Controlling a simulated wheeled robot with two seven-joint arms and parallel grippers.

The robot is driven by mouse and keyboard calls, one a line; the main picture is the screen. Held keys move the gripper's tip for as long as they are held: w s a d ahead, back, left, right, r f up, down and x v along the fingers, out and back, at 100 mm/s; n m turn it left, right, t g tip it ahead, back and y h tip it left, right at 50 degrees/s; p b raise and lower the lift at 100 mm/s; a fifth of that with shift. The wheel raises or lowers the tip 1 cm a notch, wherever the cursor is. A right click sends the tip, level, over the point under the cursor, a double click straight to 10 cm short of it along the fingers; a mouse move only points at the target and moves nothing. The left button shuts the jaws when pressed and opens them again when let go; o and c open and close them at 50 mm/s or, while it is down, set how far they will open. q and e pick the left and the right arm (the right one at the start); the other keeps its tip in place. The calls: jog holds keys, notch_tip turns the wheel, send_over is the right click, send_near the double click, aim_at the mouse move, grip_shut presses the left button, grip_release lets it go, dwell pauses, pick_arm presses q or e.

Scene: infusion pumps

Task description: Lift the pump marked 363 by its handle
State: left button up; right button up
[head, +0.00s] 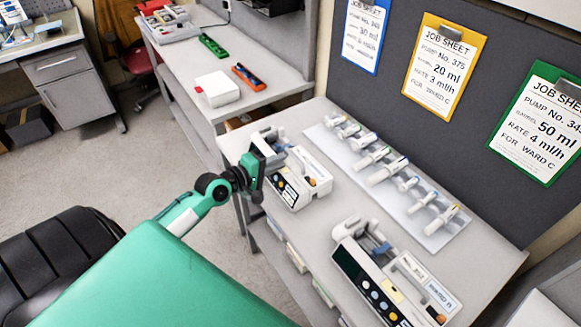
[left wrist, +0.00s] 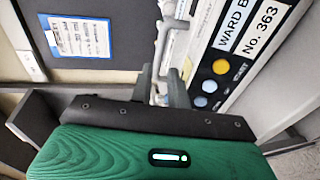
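The pump marked 363 (head: 288,193) stands on the grey table, left of the other pump, in the head view. Its label "WARD B No. 363" (left wrist: 252,35) and coloured buttons are readable in the left wrist view. My right gripper is not in view.
A second pump (head: 372,283) stands at the table's front right. A pale tray (head: 425,222) with several syringes lies behind the pumps. Job sheets hang on the dark panel (head: 400,120). Another bench with a white box (head: 218,89) stands at the back left.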

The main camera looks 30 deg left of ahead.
aim_at(292, 154)
pick_arm(q)
jog(key=shift+w+d, duration=0.15)
jog(key=shift+w, duration=0.3)
jog(key=shift+w+d+p, duration=0.1)
jog(key=shift+w+p, duration=0.3)
jog(key=shift+w, duration=0.15)
jog(key=p+x, duration=0.1)
jog(key=x, duration=0.2)
jog(key=shift+w, duration=0.1)
jog(key=shift+w+f, duration=0.15)
jog(key=shift+w, duration=0.3)
jog(key=shift+c, duration=0.5)
grip_shut()
